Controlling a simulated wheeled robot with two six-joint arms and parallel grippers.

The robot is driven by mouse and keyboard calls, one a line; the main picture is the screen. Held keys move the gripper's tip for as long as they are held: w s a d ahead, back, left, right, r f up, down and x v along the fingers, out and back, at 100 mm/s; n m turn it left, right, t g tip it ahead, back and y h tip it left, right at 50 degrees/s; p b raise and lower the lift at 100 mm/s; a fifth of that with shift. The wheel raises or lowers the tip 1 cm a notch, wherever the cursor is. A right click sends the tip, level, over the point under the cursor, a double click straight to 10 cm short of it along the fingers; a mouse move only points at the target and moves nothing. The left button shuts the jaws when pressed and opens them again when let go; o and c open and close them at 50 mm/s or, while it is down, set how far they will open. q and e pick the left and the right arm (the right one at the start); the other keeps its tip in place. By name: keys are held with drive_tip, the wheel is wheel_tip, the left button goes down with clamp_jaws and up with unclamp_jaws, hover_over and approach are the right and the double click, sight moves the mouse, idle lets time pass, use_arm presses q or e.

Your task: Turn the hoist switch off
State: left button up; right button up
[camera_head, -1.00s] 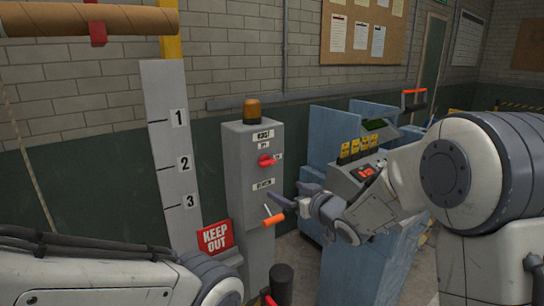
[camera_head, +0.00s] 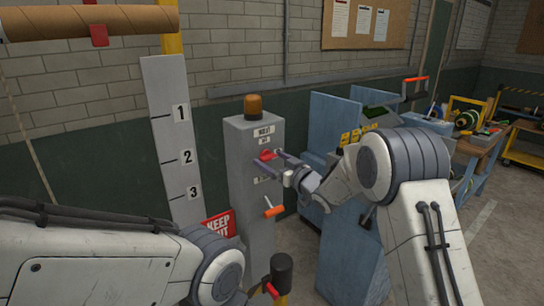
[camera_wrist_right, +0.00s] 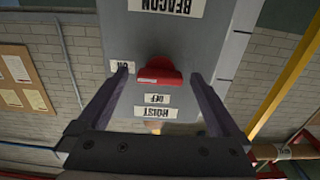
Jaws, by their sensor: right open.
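The hoist switch is a red rotary knob (camera_head: 266,155) on the front of a grey control box (camera_head: 238,180). In the right wrist view, upside down, the knob (camera_wrist_right: 160,72) sits between the fingertips of my right gripper (camera_wrist_right: 159,76), with a gap on each side. The knob's handle lies roughly sideways, its white-marked end towards the ON label (camera_wrist_right: 122,66). The OFF label (camera_wrist_right: 157,99) and HOIST label (camera_wrist_right: 156,112) are beside it. In the head view my right gripper (camera_head: 270,166) is open at the box front. My left gripper is out of view.
An orange-handled lever (camera_head: 273,211) sticks out below the switch. An amber beacon (camera_head: 253,105) tops the box. A red KEEP OUT sign (camera_head: 218,226) stands left, and a blue machine (camera_head: 335,130) right. A black-capped post (camera_head: 282,268) is in front.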

drive_tip(key=shift+w+a, duration=0.1)
drive_tip(key=shift+w, duration=0.05)
drive_tip(key=c, duration=1.4)
drive_tip(key=n+b, duration=0.4)
drive_tip(key=b, duration=0.1)
drive_tip(key=n+b, duration=0.4)
drive_tip(key=b, duration=0.1)
drive_tip(key=n+b, duration=0.4)
drive_tip(key=b, duration=0.2)
drive_tip(key=shift+f, duration=0.3)
drive_tip(key=shift+r+n+b, duration=0.2)
drive_tip(key=shift+n+b, duration=2.15)
drive_tip(key=shift+n, duration=0.55)
